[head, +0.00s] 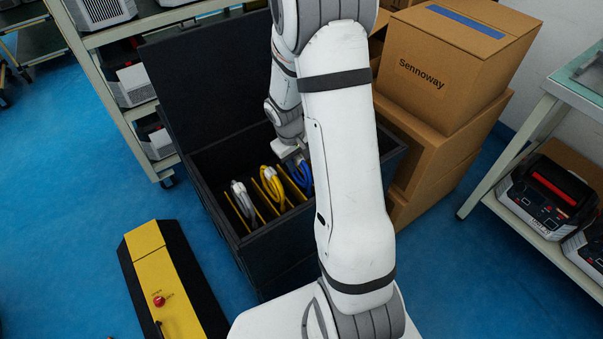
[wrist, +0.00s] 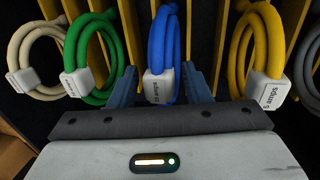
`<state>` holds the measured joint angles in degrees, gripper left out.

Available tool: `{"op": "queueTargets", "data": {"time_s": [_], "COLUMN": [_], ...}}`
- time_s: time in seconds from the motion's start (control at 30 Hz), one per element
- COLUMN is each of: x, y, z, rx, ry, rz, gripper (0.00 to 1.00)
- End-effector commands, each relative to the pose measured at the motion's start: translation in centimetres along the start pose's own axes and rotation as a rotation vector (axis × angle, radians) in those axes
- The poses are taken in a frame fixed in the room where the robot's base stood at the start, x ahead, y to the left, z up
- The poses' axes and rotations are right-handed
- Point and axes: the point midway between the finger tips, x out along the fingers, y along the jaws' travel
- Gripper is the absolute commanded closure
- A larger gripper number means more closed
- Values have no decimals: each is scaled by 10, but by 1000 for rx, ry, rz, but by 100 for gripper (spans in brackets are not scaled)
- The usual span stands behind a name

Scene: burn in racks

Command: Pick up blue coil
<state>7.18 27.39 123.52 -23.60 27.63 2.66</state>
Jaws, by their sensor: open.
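The blue coil (wrist: 163,50) hangs in the middle of the wrist view, between yellow dividers, with a white label block (wrist: 158,87) on its lower part. In the head view the blue coil (head: 302,172) shows partly behind my arm, inside the black case. My gripper (wrist: 160,85) is open, with one finger on each side of the white label. Whether the fingers touch it cannot be told. In the head view my gripper (head: 297,153) is over the case, close to the blue coil, its fingers mostly hidden.
In the wrist view a green coil (wrist: 90,52) and a white coil (wrist: 32,60) hang left, a yellow coil (wrist: 258,45) right. Yellow dividers (wrist: 130,30) separate them. The black case (head: 225,222) has its lid raised. Cardboard boxes (head: 440,100) stand right of it, a shelf rack (head: 110,45) left.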

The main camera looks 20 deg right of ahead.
Motion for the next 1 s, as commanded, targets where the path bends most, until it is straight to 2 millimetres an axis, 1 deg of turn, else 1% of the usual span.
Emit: {"op": "queueTargets", "data": {"time_s": [0.17,0.7,1.0], "x": [-1,-1,-2], "y": [0,0,-1], "z": [0,-1,-1], "rx": [0,-1,-1], "ry": [1,2,2], "rz": [0,0,0], "gripper": [56,100,100]}}
